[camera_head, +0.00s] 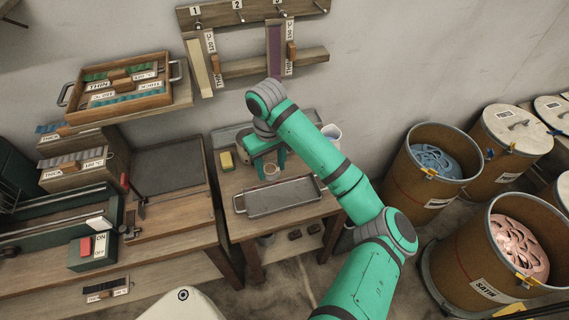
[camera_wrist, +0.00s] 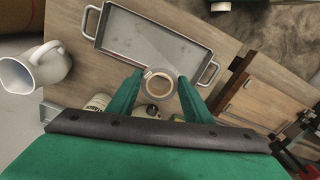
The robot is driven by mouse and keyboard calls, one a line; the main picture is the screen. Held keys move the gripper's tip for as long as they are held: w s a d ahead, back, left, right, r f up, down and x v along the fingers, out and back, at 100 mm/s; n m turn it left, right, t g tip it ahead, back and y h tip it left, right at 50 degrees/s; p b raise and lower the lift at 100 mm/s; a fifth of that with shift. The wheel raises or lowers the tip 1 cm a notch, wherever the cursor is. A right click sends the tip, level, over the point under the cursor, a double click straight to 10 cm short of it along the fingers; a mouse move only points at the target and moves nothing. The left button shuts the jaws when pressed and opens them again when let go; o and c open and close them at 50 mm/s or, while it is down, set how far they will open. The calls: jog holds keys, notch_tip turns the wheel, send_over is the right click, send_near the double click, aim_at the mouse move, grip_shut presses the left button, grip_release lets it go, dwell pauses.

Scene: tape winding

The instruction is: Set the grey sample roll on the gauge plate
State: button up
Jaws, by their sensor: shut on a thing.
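My gripper (camera_wrist: 158,88) is shut on a small pale ring-shaped roll, taken as the grey sample roll (camera_wrist: 158,74); one finger stands on each side of it. In the head view my gripper (camera_head: 268,162) is above the small wooden table, with the roll (camera_head: 271,171) showing as a pale ring behind the tray. I cannot tell whether the roll touches the surface below. No gauge plate can be named for sure. A flat grey plate (camera_head: 168,168) lies on the left bench.
A shallow grey metal tray (camera_head: 282,196) with two handles lies at the table's front; it also shows in the wrist view (camera_wrist: 150,43). A yellow sponge (camera_head: 227,161) lies at the left. A white mug (camera_wrist: 40,68) and a labelled jar (camera_wrist: 97,103) stand near my gripper. Drums (camera_head: 430,165) stand right.

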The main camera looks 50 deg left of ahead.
jog(key=w+a+f, duration=0.1)
jog(key=w+f, duration=0.1)
jog(key=w+a+f, duration=0.1)
jog(key=w+f, duration=0.1)
jog(key=w, duration=0.1)
jog(key=w+a+f, duration=0.1)
jog(key=w+f, duration=0.1)
jog(key=shift+w+a+f, duration=0.15)
jog(key=shift+w+f, duration=0.15)
jog(key=shift+w, duration=0.05)
jog(key=shift+w+a+f, duration=0.25)
jog(key=shift+w+f, duration=0.15)
jog(key=shift+f, duration=0.2)
jog(key=shift+w+f, duration=0.1)
jog(key=shift+f, duration=1.5)
jog(key=shift+f, duration=0.1)
jog(key=o, duration=1.1)
jog(key=shift+w, duration=0.1)
